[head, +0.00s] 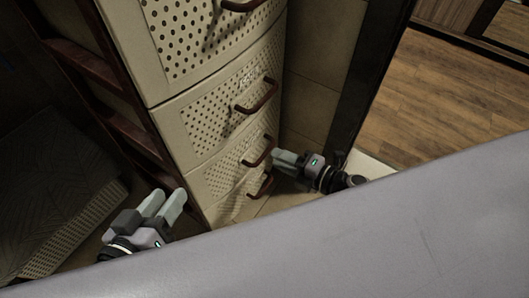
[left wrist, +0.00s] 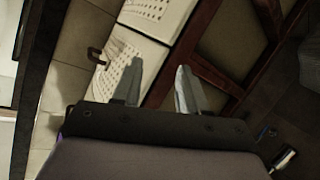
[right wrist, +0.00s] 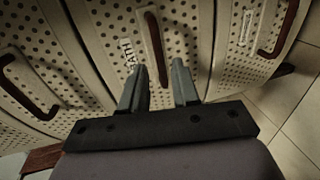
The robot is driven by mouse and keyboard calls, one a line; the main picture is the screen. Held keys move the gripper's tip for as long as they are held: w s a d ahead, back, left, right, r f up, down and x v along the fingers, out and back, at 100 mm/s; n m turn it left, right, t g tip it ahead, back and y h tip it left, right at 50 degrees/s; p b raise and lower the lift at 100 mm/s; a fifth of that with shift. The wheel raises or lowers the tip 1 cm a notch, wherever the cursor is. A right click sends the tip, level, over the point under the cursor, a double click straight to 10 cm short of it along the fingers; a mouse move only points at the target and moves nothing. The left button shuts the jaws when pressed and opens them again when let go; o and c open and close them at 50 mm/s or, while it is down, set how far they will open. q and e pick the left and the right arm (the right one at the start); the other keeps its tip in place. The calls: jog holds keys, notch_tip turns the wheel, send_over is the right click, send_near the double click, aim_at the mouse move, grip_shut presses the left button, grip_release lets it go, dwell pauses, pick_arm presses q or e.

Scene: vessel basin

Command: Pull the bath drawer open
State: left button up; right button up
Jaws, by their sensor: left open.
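A cream, perforated drawer unit with dark red bar handles fills the middle of the head view. In the right wrist view a drawer label that appears to read BATH (right wrist: 127,54) sits beside the middle handle (right wrist: 155,48). This looks like the third handle down in the head view (head: 260,152). My right gripper (head: 279,157) is open at that handle; in the right wrist view its fingers (right wrist: 160,66) lie either side of the handle's near end. Contact cannot be told. My left gripper (head: 168,198) is open and empty, left of the unit's lower part.
Other handles sit above (head: 258,95) and below (head: 265,186) the middle one. A dark red wooden frame (head: 125,130) stands left of the unit. A large grey surface (head: 330,240) covers the foreground. Wooden floor (head: 440,100) is clear at the right.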

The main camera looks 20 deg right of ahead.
aim_at(266, 152)
jog(key=shift+b+x, duration=0.6)
jog(key=shift+x, duration=2.1)
grip_shut()
